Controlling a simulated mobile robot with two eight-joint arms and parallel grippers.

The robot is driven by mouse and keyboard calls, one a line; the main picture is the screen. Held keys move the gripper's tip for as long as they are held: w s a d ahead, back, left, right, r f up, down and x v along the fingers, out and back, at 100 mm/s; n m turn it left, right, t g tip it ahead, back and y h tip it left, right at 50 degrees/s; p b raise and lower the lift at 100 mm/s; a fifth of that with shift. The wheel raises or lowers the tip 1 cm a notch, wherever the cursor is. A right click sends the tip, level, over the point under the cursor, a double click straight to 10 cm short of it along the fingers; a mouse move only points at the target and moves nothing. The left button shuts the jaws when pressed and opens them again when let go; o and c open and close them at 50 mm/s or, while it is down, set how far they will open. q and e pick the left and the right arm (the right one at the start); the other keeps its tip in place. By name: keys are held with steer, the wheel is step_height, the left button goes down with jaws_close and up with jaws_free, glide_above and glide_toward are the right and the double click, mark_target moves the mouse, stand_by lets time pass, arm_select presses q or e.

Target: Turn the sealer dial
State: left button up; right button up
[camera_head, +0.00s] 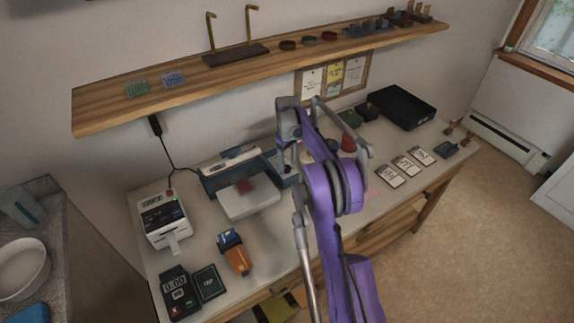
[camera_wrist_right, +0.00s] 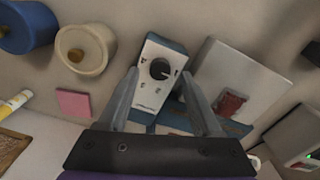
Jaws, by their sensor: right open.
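The sealer (camera_head: 240,166) stands at the back of the desk in the head view, with a blue-grey body and a light plate in front bearing a small red item. In the right wrist view its white control face (camera_wrist_right: 150,95) carries a round black dial (camera_wrist_right: 159,69) with a light pointer mark. My right gripper (camera_wrist_right: 158,78) is open there, its grey fingers spread either side of the control face, with nothing held. I cannot tell whether they touch it. In the head view my purple right arm and gripper (camera_head: 292,125) hide the dial. My left gripper is not in view.
A white label printer (camera_head: 165,220) stands left of the sealer. An orange-and-blue device (camera_head: 234,253) lies in front. Cards (camera_head: 407,165) and a black tray (camera_head: 402,107) are at right. A wooden shelf (camera_head: 300,62) hangs above. Cream (camera_wrist_right: 84,50) and blue rolls lie left of the dial.

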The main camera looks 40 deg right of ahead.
mark_target(287, 169)
steer(key=shift+f, duration=1.25)
jaws_close()
